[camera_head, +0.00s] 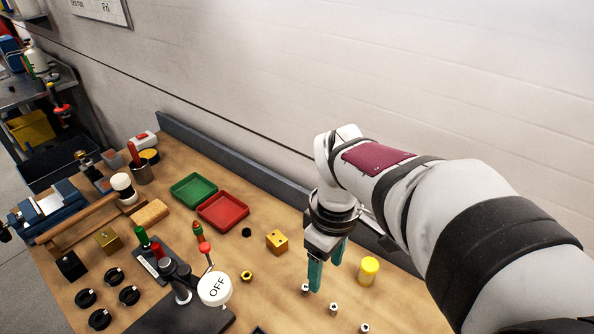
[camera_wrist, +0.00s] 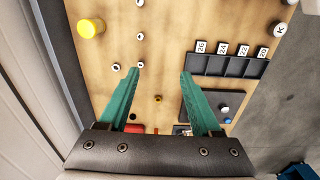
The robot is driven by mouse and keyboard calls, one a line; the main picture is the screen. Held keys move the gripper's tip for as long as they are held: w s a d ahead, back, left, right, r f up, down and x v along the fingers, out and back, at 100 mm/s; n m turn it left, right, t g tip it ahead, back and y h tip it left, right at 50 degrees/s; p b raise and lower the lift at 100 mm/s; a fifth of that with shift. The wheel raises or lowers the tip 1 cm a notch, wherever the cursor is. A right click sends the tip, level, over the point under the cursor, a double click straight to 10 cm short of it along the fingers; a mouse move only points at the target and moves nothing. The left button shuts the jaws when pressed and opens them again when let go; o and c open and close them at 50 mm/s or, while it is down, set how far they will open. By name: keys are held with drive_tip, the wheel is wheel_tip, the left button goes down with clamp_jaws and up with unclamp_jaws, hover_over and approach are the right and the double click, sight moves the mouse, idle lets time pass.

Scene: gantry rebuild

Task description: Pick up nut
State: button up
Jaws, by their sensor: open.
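Several small silver nut-like pieces lie on the wooden bench at the lower middle, among them one (camera_head: 334,308) and one (camera_head: 364,328). They also show near the left fingertip in the wrist view (camera_wrist: 116,67). A brass ring-shaped piece (camera_head: 246,276) and a black hexagonal piece (camera_head: 246,232) lie further left; I cannot tell which is the nut meant. My gripper (camera_head: 326,276) has two teal fingers pointing down over the bench. In the wrist view the jaws (camera_wrist: 160,72) stand wide apart with nothing held between them.
A yellow cylinder (camera_head: 368,271) stands right of my gripper. A yellow block (camera_head: 277,242), a red tray (camera_head: 222,211) and a green tray (camera_head: 194,190) lie to the left. A white "OFF" disc (camera_head: 214,289) stands up nearby. A dark labelled rack (camera_wrist: 225,65) shows in the wrist view.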

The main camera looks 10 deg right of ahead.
drive_tip(key=w+d+f+n+h, duration=0.1)
drive_tip(key=w+f+n, duration=0.3)
drive_tip(key=w+n, duration=0.35)
drive_tip(key=w+f+n+h, duration=0.1)
drive_tip(key=w+f+n, duration=0.2)
drive_tip(key=w+n, duration=0.4)
drive_tip(key=shift+m+t+y, duration=0.3)
drive_tip(key=shift+m, duration=0.05)
drive_tip(key=f, duration=0.5)
drive_tip(key=w+d+f, duration=0.1)
drive_tip(key=f, duration=0.9)
drive_tip(key=shift+w+d+f, duration=0.2)
drive_tip(key=shift+w+f, duration=0.05)
drive_tip(key=shift+f, duration=0.15)
clamp_jaws()
